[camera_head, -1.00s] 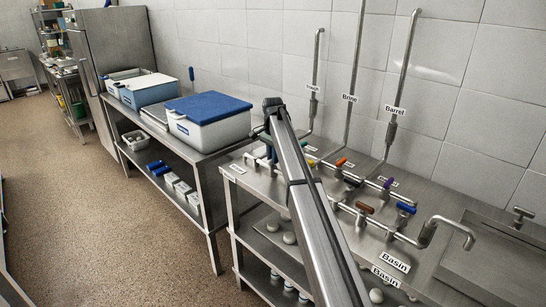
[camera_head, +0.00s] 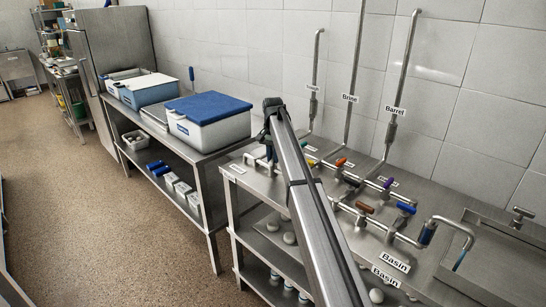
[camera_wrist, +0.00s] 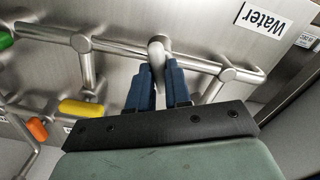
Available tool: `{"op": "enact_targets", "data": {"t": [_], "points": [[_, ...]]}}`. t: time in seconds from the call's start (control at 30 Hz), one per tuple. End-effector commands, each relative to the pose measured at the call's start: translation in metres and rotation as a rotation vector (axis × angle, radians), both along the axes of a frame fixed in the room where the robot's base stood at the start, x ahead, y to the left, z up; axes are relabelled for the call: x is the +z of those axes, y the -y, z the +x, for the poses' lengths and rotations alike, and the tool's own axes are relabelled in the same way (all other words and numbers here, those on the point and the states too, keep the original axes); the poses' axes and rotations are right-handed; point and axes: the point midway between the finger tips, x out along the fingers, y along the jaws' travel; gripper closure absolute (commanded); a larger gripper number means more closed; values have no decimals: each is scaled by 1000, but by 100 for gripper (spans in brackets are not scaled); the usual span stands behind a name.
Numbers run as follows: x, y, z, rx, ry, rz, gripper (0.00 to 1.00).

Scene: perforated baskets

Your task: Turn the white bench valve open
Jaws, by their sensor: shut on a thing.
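The white valve handle (camera_wrist: 157,46) shows in the wrist view on a metal pipe below the "Water" label (camera_wrist: 264,20). My gripper (camera_wrist: 160,72) has its blue fingers closed on this handle, and they hide its lower part. In the head view my arm covers most of the gripper and the handle. At the right of the bench, the curved spout (camera_head: 451,222) over the basin has a blue section on its pipe and a thin blue streak below its tip.
Orange (camera_head: 341,161), purple (camera_head: 388,184), brown (camera_head: 364,208) and blue (camera_head: 406,208) valve handles sit on nearby pipes. Green (camera_wrist: 5,40) and yellow (camera_wrist: 82,108) handles lie left of my fingers in the wrist view. A cooler with a blue lid (camera_head: 208,107) stands on the left table.

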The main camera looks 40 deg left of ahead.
Motion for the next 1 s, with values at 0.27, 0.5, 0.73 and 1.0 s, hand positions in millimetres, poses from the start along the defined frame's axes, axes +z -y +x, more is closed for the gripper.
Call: {"op": "enact_targets", "data": {"t": [0.27,0.5,0.73,1.0], "points": [[0,0,0,261,-1,0,100],[0,0,0,489,-1,0,100],[0,0,0,706,-1,-1,100],[0,0,0,934,-1,-1,100]]}}
